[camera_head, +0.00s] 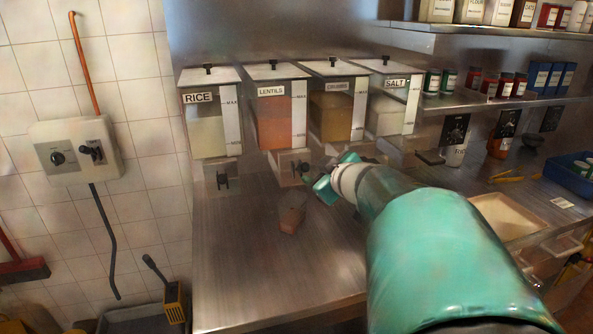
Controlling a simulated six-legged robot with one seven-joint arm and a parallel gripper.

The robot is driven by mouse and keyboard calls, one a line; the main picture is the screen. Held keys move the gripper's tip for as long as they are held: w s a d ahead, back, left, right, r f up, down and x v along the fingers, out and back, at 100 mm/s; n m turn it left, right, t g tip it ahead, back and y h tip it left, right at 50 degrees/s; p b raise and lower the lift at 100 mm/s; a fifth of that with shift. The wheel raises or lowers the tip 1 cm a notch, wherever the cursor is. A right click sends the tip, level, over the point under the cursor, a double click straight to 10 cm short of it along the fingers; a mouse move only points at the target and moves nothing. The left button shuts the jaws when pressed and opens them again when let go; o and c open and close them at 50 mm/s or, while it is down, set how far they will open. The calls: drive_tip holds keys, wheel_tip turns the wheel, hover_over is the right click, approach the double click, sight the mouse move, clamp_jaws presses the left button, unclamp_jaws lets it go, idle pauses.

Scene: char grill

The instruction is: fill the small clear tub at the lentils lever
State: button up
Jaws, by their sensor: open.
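The lentils dispenser (284,120) is a clear bin with orange-red contents and a white label, second from the left in the row. Its dark lever (301,168) sits at the front of the outlet below the bin. A small tub (291,213) stands on the steel counter below and in front of that outlet. It looks reddish-brown inside; how full it is cannot be made out. My gripper (322,186) is open, with teal fingers, just right of and below the lever and above and right of the tub. It appears apart from the tub. My arm hides the counter to the right.
Rice (207,130), crumbs (333,115) and salt (391,115) dispensers flank the lentils bin. The steel counter (240,260) is clear left of the tub. Shelves with jars (480,85) and a cream tray (508,217) are at right. A switch box (75,150) hangs on the left wall.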

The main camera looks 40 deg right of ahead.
drive_tip(key=shift+v, duration=1.75)
drive_tip(key=w+a+m+g+h, duration=0.2)
drive_tip(key=w+a+m+h, duration=0.15)
drive_tip(key=a, duration=0.55)
drive_tip(key=s+a+f+g+y, duration=0.2)
drive_tip(key=s+a+f, duration=0.1)
drive_tip(key=a, duration=0.5)
drive_tip(key=s+a+f+n+g+y, duration=0.1)
drive_tip(key=s+a+f+y, duration=0.1)
drive_tip(key=a, duration=0.6)
drive_tip(key=s+a+f+g+y, duration=0.2)
drive_tip(key=s+a+f+y, duration=0.1)
drive_tip(key=a, duration=0.6)
wheel_tip(320, 180, down, 2)
drive_tip(key=shift+s+f+g+y, duration=0.1)
drive_tip(key=shift+s+g+y, duration=0.25)
drive_tip(key=shift+y, duration=0.3)
drive_tip(key=shift+d+n, duration=0.1)
drive_tip(key=shift+n, duration=0.15)
